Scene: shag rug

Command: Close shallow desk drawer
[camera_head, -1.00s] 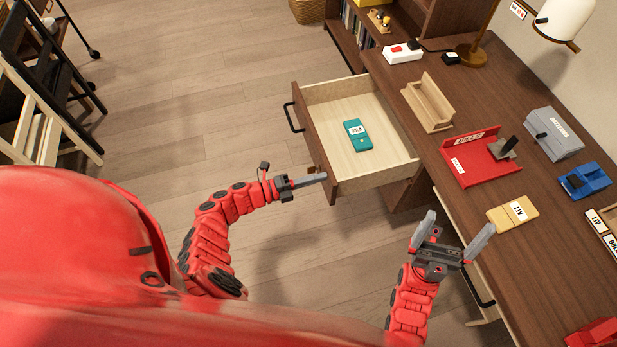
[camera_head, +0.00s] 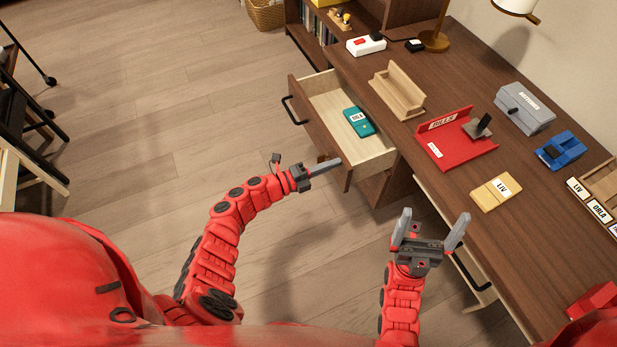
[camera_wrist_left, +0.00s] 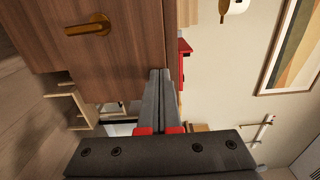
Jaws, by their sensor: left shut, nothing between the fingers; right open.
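The open desk drawer (camera_head: 318,126) sticks out of the desk's left end, with a brown wood front, a black handle (camera_head: 292,109) and a pale inside. A teal box (camera_head: 358,121) labelled ORLA lies in it, near the desk side. My left gripper (camera_head: 338,162) is shut and empty at the drawer front's near corner; contact cannot be told. In the left wrist view, its fingers (camera_wrist_left: 160,95) overlap the edge of a brown panel with a handle (camera_wrist_left: 88,26). My right gripper (camera_head: 430,228) is open and empty, beside the desk's front edge.
The desktop (camera_head: 440,100) holds a wooden stand (camera_head: 397,92), a red tray (camera_head: 455,140), a yellow box (camera_head: 492,193) labelled LIV, a grey box (camera_head: 525,107) and a blue item (camera_head: 560,150). Another handle (camera_head: 472,273) shows below the desk's front edge.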

